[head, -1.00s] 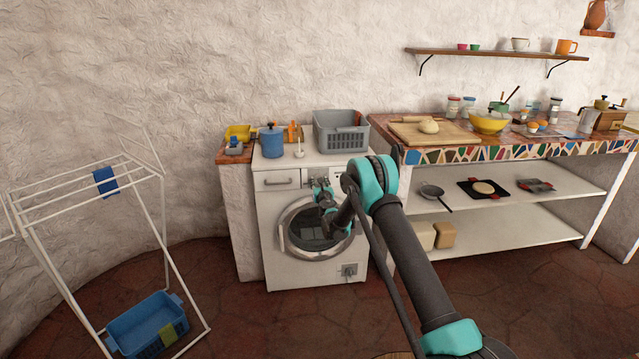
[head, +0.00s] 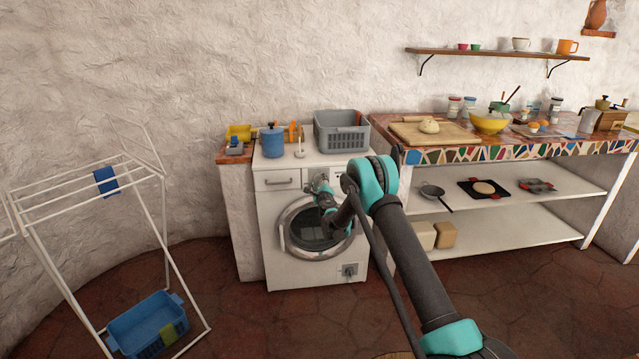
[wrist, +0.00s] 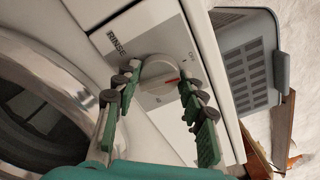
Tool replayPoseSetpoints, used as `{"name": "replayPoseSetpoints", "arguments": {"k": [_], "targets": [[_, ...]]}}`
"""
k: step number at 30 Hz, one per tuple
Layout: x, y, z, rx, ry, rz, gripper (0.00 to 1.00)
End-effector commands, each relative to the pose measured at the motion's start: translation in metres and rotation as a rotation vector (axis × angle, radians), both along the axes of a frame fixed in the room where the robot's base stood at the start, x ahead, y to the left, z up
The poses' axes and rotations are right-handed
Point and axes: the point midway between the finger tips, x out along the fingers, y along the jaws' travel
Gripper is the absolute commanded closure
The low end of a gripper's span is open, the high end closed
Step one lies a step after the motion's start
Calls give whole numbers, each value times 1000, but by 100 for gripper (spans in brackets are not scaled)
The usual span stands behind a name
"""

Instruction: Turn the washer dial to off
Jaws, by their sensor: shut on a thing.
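The washer (head: 275,235) stands against the wall, left of the mosaic counter. In the wrist view its dial (wrist: 156,70) is a round off-white knob with a red mark pointing to the right side of the picture. In the head view my gripper (head: 319,184) is at the front panel, and my wrist hides most of the dial.
The round door (head: 305,232) is shut below my gripper. A drying rack (head: 85,190) stands at left, with open floor between.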

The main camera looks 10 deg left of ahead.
Motion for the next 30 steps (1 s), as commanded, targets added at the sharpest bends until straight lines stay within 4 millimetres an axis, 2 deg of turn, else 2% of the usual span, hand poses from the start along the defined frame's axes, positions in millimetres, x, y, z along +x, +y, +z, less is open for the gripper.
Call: {"name": "replayPoseSetpoints", "arguments": {"k": [12,27,28,30], "targets": [[0,0,-1,-163,-47,0,88],[0,1,0,-182,-52,0,88],[0,1,0,-182,-52,0,58],[0,1,0,-182,-52,0,49]]}}
